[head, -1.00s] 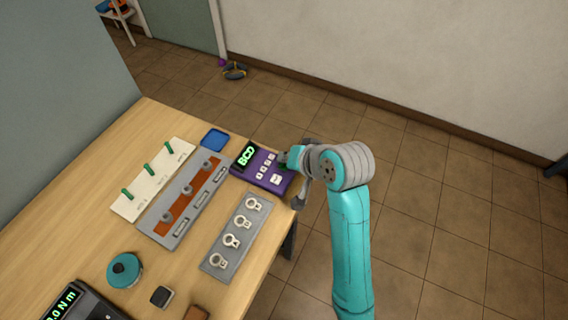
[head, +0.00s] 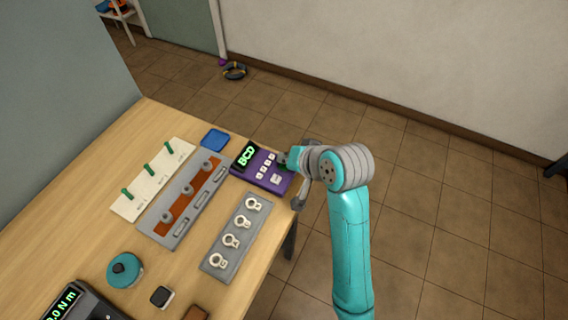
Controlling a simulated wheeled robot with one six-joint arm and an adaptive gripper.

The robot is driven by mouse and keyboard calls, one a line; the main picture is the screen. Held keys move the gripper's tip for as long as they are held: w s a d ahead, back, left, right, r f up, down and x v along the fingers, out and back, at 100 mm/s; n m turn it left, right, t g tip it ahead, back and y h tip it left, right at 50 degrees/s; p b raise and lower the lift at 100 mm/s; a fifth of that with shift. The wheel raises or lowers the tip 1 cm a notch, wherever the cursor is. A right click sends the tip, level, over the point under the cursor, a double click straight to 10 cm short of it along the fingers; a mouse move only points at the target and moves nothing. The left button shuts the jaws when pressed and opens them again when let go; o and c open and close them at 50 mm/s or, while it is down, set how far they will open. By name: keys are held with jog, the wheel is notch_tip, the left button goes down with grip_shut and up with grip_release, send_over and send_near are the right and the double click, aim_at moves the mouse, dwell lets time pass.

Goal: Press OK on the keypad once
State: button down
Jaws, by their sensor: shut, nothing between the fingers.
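The purple keypad (head: 249,181) lies near the right end of the wooden table. Its dark display shows "BCD" in green letters, and several pale keys sit below and to the right of it. The key labels are too small to read, so I cannot tell which one is OK. My gripper (head: 284,160) is at the keypad's upper right edge, beside the keys. It is shut and empty. Its fingertips are small and partly hidden by the wrist, and I cannot tell whether they touch the keypad.
A teal round object (head: 125,269) stands nearer.

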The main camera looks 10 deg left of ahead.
jog(key=shift+f, duration=0.3)
jog(key=shift+f, duration=0.4)
dwell(0.7)
jog(key=shift+r, duration=0.85)
jog(key=shift+r, duration=0.1)
jog(key=shift+r, duration=2.4)
